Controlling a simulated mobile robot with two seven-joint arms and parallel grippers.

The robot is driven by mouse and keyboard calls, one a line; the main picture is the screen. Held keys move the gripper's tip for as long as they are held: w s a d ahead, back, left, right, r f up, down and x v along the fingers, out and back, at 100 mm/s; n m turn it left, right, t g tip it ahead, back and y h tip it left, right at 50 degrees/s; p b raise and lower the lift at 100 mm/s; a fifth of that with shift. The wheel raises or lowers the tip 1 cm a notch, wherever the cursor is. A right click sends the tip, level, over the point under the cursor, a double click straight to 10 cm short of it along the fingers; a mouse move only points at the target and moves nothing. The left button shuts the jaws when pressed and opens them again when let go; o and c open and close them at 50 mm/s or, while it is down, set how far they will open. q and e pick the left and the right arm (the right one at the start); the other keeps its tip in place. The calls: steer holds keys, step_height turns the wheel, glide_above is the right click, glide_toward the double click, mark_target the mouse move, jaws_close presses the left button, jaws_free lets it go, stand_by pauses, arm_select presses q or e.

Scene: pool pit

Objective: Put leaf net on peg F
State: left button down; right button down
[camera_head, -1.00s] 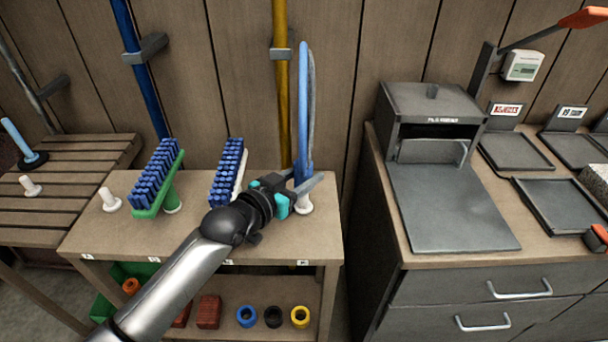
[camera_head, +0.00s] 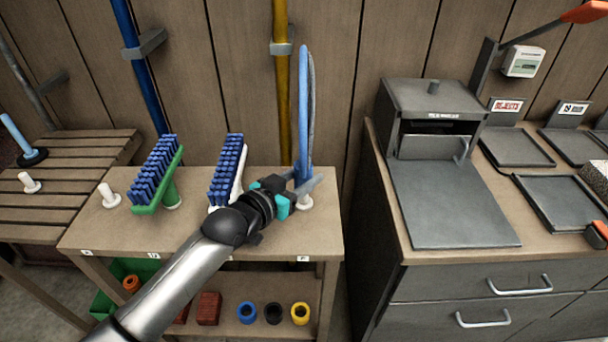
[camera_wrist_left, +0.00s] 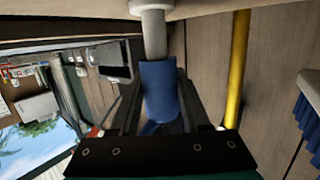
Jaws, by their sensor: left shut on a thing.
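The leaf net (camera_head: 303,105) stands upright above the right end of the wooden bench, its blue hoop seen nearly edge-on. My left gripper (camera_head: 297,190) is shut on its blue socket, which shows between the fingers in the left wrist view (camera_wrist_left: 158,88). A white peg (camera_head: 305,203) stands just below, over the label F (camera_head: 303,259) on the bench edge. In the left wrist view the peg (camera_wrist_left: 153,28) lines up with the socket and meets its end. How far the peg is inside is hidden. My right gripper is not in view.
A white-backed blue brush (camera_head: 226,170) and a green-backed blue brush (camera_head: 157,175) stand on pegs to the left. A bare peg (camera_head: 109,196) is at the left end. A yellow pole (camera_head: 281,90) hangs behind the net. A grey cabinet (camera_head: 450,265) stands to the right.

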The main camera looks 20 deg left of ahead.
arm_select(q)
steer(key=shift+f+b, duration=0.4)
steer(key=shift+f, duration=0.35)
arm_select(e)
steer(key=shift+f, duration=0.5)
arm_select(q)
steer(key=shift+f, duration=0.1)
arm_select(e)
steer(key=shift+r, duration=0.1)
